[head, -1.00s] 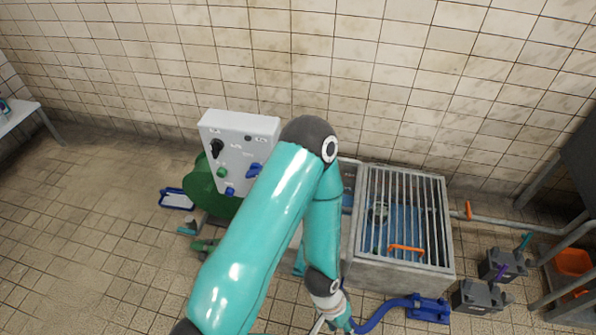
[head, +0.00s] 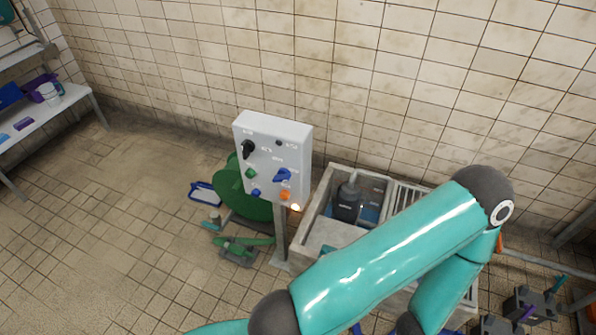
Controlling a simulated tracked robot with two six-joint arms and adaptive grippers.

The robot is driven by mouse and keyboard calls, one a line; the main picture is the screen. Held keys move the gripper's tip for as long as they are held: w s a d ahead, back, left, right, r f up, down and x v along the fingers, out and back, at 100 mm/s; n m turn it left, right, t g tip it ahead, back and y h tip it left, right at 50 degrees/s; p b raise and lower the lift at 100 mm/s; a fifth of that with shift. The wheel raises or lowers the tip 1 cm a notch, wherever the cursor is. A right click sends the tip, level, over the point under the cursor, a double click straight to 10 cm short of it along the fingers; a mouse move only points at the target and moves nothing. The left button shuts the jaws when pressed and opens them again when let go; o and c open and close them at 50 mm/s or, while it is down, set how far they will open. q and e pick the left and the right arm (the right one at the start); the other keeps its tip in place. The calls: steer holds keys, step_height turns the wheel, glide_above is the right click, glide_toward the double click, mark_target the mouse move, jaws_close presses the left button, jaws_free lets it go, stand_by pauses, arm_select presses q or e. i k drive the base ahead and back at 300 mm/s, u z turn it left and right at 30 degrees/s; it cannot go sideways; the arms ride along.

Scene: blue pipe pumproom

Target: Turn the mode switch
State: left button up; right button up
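A white control box (head: 273,135) stands on a post against the tiled wall. A black rotary knob (head: 248,148) is at its upper left and a blue lever-like knob (head: 283,175) at its right. The labels are too small to read, so I cannot tell which knob is the mode switch. A green button (head: 251,173), a blue button (head: 256,192) and an orange part (head: 285,195) sit lower on the face. One teal arm of mine crosses the lower right, clear of the box face in the picture. Neither gripper shows.
A stone basin (head: 325,240) with a dark pump-like bottle (head: 347,203) and a metal grate (head: 405,196) is right of the box. A green round housing (head: 229,188) sits behind the post. A bench (head: 70,98) stands at the far left. Floor at left is open.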

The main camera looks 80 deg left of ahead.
mark_target(284, 175)
steer(key=u, duration=0.05)
steer(key=k, duration=1)
steer(key=z, duration=0.95)
steer(key=i, duration=0.1)
steer(key=u, duration=2.8)
steer(key=i, duration=0.35)
steer(key=z, duration=0.05)
steer(key=k, duration=0.85)
steer(key=u, duration=0.2)
steer(key=i, duration=0.75)
